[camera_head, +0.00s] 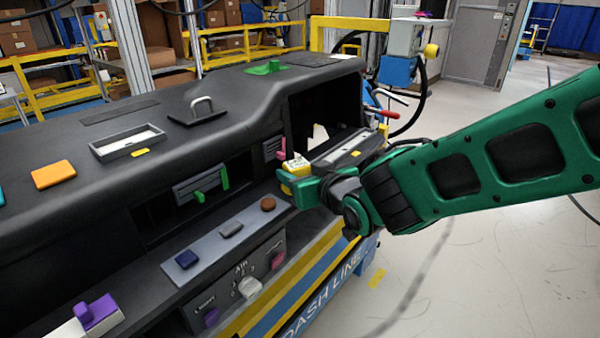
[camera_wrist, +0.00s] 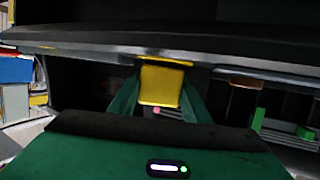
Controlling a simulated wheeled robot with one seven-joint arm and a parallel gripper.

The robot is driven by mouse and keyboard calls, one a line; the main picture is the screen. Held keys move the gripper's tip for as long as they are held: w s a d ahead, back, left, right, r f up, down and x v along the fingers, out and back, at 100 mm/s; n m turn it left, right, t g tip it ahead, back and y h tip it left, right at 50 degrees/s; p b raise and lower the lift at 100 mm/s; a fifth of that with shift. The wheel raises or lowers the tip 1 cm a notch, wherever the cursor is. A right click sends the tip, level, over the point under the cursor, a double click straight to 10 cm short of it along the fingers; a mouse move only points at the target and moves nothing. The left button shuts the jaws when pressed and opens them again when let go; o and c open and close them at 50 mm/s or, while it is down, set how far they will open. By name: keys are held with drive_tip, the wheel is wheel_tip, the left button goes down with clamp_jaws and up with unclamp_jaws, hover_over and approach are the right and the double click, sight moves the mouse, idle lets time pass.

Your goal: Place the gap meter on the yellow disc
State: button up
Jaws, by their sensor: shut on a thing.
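A yellow block with a pale top (camera_head: 296,168), apparently the gap meter, is between the green fingers of my gripper (camera_head: 304,186) at the right part of the dashboard. In the wrist view the yellow block (camera_wrist: 162,86) fills the space between my gripper's two fingers (camera_wrist: 160,100), which are shut on it. It is held in front of the dashboard's front opening.
The black dashboard (camera_head: 120,190) fills the left and middle. A grey shelf with buttons (camera_head: 229,235) lies left of my gripper. A deep opening with a pale-panelled ledge (camera_head: 350,152) is right behind it. A green piece (camera_head: 264,68) sits on top. Floor at right is clear.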

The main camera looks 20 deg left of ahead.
drive_tip(key=o, duration=1.2)
drive_tip(key=shift+s+d+r, duration=0.25)
drive_tip(key=shift+s+d, duration=0.05)
drive_tip(key=v, duration=1.1)
